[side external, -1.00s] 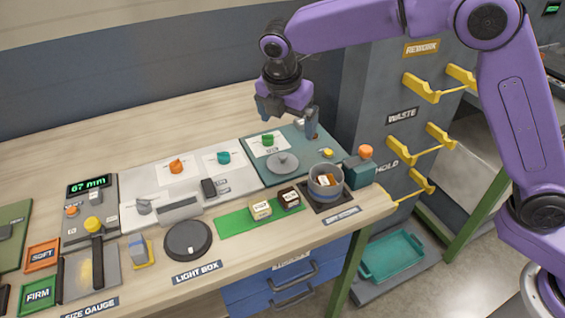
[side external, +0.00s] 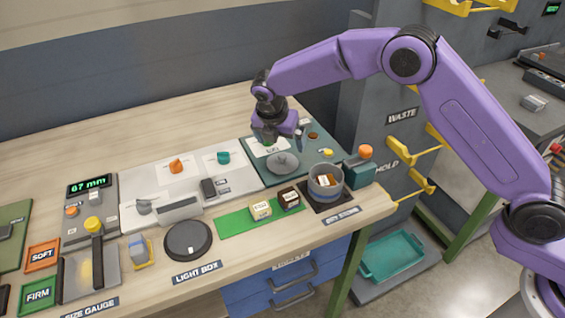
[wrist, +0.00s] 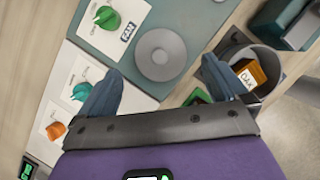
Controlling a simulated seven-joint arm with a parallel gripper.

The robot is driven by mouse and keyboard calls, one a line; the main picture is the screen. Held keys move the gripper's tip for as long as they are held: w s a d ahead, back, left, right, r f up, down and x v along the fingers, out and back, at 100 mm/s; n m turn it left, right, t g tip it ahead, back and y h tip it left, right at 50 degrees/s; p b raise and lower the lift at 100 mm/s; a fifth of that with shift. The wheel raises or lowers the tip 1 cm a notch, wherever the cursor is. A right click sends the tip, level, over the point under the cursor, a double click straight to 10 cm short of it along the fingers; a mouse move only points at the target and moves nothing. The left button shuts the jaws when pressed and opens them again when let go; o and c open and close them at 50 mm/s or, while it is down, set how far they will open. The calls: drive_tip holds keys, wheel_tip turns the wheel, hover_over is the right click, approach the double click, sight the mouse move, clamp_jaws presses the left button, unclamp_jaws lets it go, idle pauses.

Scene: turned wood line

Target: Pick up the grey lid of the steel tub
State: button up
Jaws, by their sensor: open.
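The grey lid (side external: 283,164) is a round disc with a small knob in its middle. It lies flat on the teal mat (side external: 320,160), and in the wrist view the lid (wrist: 160,55) sits ahead of and between my fingers. My gripper (side external: 281,140) is open and empty, above the mat and just behind the lid. It does not touch the lid.
A green knob on a white card (wrist: 108,18) lies beside the lid. A teal box with an orange button (side external: 362,165) stands right of the tub. Two small blocks (side external: 261,210) sit on a green strip in front. The bare bench behind is clear.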

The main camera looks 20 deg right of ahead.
sight(283, 155)
drive_tip(key=shift+x, duration=1.2)
drive_tip(key=shift+a+x, duration=0.15)
drive_tip(key=shift+x, duration=1.15)
drive_tip(key=shift+a+x, duration=0.2)
drive_tip(key=shift+x, duration=1.1)
drive_tip(key=shift+s+f, duration=0.1)
drive_tip(key=shift+s, duration=0.1)
drive_tip(key=shift+c, duration=0.3)
drive_tip(key=c, duration=0.7)
